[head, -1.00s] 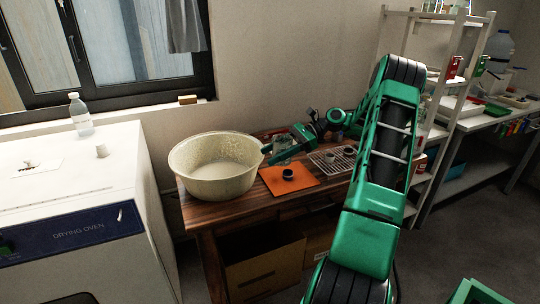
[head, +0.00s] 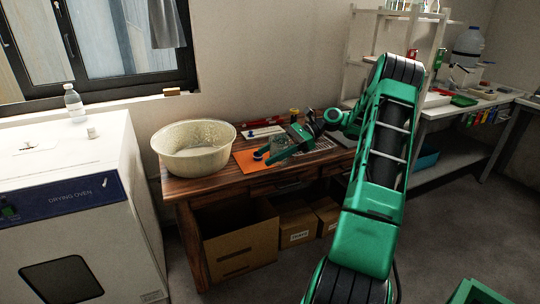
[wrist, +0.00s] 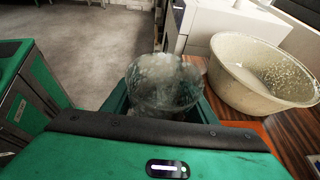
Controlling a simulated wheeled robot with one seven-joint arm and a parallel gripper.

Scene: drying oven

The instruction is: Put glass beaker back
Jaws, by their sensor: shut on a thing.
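My gripper (head: 283,157) is over the front part of the wooden table in the head view. In the wrist view my gripper (wrist: 163,108) is shut on the clear glass beaker (wrist: 163,82), with one green finger on each side. The beaker's round rim faces the wrist camera and it looks empty. In the head view the beaker is hard to make out among the green fingers. The drying oven (head: 70,203) stands at the left with its front panel and dark window visible.
A large cream basin (head: 195,150) stands on the table's left end. An orange mat (head: 243,160) with a small dark dish lies beside it, partly behind my gripper. Cardboard boxes (head: 240,243) sit under the table. A white shelf (head: 364,40) stands at the back right. Floor in front is open.

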